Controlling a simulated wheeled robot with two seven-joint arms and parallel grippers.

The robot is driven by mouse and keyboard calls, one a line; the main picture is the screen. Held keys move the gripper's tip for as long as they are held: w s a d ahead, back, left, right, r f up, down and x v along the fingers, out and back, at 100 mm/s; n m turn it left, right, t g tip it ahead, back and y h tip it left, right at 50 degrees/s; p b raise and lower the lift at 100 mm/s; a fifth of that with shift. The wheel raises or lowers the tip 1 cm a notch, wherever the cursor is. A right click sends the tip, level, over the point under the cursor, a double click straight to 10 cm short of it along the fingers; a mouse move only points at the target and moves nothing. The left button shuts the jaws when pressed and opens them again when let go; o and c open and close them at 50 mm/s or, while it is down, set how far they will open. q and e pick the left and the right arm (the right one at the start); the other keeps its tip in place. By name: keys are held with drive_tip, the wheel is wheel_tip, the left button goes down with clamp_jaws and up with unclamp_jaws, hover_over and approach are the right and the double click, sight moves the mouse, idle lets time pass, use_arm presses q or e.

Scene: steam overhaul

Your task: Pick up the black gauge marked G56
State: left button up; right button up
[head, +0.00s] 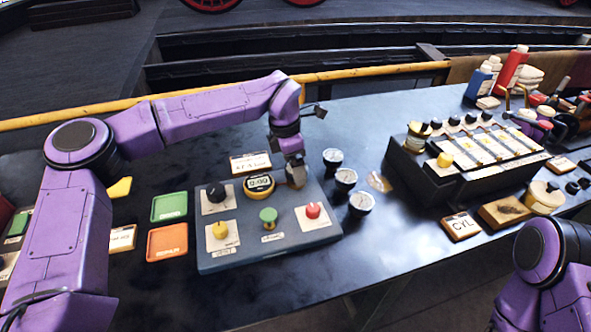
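Three small black gauges with white faces stand in a row on the dark table, just right of the control panel: a back gauge (333,157), a middle gauge (346,178) and a front gauge (361,203). Their markings are too small to read, so I cannot tell which is G56. My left gripper (296,176) points down over the back right part of the panel, left of the gauges and apart from them. Its fingers are too small and partly hidden to show whether they are open. My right arm is at the lower right, its gripper out of view.
A black rack (432,185) stands right of the gauges, with a CYL plate (461,226) nearby. The front middle table is clear.

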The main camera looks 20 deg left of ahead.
use_arm(q)
drive_tip(key=f, duration=0.1)
drive_tip(key=w+f, duration=0.2)
drive_tip(key=f, duration=0.1)
drive_tip(key=shift+d, duration=0.1)
drive_tip(key=shift+s+r, duration=0.35)
drive_tip(key=shift+s, duration=0.05)
drive_tip(key=shift+c, duration=0.6)
drive_tip(key=shift+w+f, duration=0.1)
drive_tip(key=c, duration=1.1)
